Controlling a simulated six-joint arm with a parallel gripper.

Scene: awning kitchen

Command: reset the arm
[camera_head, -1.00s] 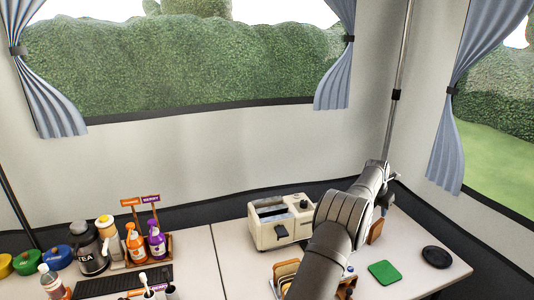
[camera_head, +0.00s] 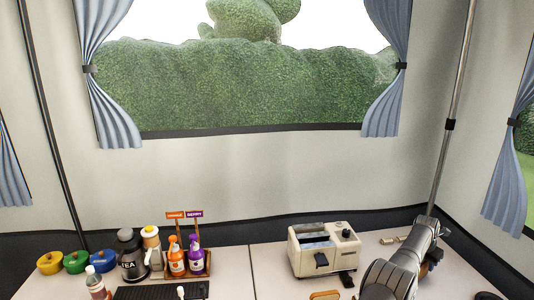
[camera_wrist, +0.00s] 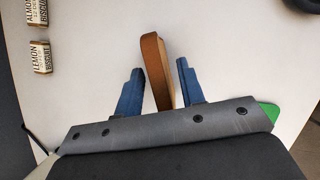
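My gripper (camera_wrist: 158,88) is open in the wrist view, with its two blue fingers apart. A brown slab like a slice of bread (camera_wrist: 155,65) stands on edge between the fingers, with gaps visible on both sides. In the head view my arm reaches in at the lower right, and its end is largely hidden behind its own links. A bit of brown shows beside the arm there.
A cream toaster (camera_head: 322,250) stands left of my arm. Two small biscuit boxes (camera_wrist: 41,57) lie beyond it. Bottles in a rack (camera_head: 186,258), a tea flask (camera_head: 131,258) and colored pots (camera_head: 76,262) stand left. A green piece (camera_wrist: 270,112) and dark round object (camera_wrist: 305,4) lie nearby.

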